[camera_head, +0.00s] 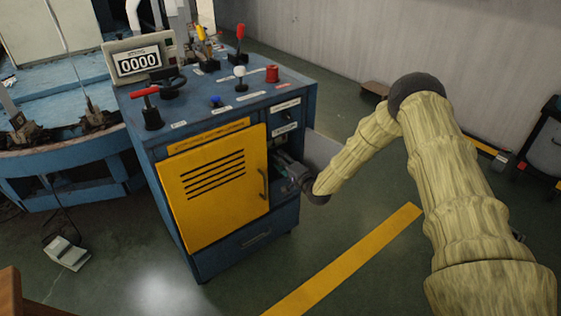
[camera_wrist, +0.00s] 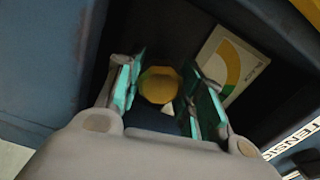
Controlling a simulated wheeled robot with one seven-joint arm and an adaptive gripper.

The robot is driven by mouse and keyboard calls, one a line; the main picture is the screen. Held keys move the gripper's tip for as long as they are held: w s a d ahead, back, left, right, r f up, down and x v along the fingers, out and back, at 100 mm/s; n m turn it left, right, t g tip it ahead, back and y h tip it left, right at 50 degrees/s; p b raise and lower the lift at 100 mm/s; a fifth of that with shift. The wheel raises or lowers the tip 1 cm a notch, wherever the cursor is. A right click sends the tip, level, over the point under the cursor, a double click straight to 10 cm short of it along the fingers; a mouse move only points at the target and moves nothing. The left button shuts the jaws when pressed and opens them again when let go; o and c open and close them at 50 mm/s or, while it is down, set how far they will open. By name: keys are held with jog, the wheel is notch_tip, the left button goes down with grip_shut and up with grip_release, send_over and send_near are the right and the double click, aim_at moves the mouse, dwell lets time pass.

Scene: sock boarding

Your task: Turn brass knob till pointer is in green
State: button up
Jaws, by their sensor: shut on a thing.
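The brass knob (camera_wrist: 159,84) sits between the two teal-padded fingers of my gripper (camera_wrist: 165,72) in the wrist view. My gripper is shut on the knob. A small white tip, perhaps the pointer (camera_wrist: 168,107), shows just below the knob. A pale dial card (camera_wrist: 229,62) with a yellow and green arc is behind the right finger, partly hidden. I cannot tell where the pointer stands against the green. In the head view my gripper (camera_head: 291,177) reaches into a recess at the right side of the blue cabinet (camera_head: 225,262); the knob is hidden there.
Dark recess walls stand close around my gripper. A label reading "TENSION" (camera_wrist: 292,148) is at the lower right. The floor to the right is mostly clear.

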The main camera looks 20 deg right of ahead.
jog(key=o, duration=1)
jog(key=shift+d, duration=0.35)
jog(key=shift+a, duration=0.3)
jog(key=v, duration=1.1)
jog(key=shift+s+d, duration=0.15)
jog(key=shift+s, duration=0.25)
